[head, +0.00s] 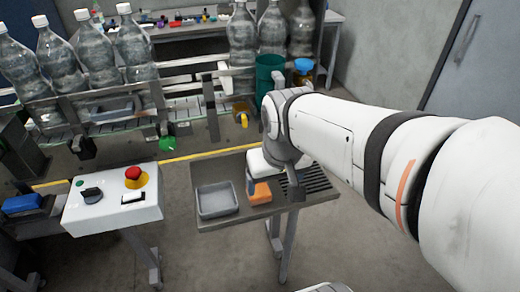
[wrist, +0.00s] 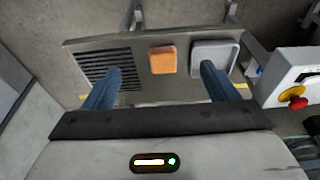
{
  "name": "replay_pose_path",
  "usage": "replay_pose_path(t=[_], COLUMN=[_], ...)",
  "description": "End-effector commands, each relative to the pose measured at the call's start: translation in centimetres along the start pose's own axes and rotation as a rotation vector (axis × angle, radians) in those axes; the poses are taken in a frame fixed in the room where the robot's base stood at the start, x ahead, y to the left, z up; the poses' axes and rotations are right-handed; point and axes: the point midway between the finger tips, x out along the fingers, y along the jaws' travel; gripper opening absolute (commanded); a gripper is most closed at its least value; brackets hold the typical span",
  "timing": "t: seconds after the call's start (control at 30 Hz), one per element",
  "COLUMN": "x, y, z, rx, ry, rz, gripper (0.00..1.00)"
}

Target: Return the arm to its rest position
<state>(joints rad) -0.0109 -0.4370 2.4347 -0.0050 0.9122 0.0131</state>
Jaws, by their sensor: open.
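My white arm (head: 320,130) reaches in from the right of the head view and ends above a small metal side table (head: 232,216). In the wrist view my gripper (wrist: 161,69) is open, its two blue fingers wide apart with nothing between them. An orange block (wrist: 162,60) lies on the table beyond the fingertips; it also shows in the head view (head: 260,194), partly hidden by my gripper. A grey shallow tray (head: 217,200) sits left of the block in the head view and looks empty.
A control box (head: 112,205) with a red button (head: 133,173) stands left of the table. Behind is a conveyor with several large clear bottles (head: 100,55). A green bin (head: 270,78) stands near my wrist. Floor in front of the table is clear.

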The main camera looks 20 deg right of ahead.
Motion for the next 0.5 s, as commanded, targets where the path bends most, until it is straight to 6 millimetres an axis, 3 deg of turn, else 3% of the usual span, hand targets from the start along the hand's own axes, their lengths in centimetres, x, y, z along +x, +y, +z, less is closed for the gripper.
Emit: replay_pose_path(t=[0.2,0.5], x=[-0.6,-0.7], y=[0.4,0.3], z=[2.3,2.5], rx=[0.001,0.001], ry=[0.050,0.052], rz=[0.001,0.001], gripper=[0.80,0.80])
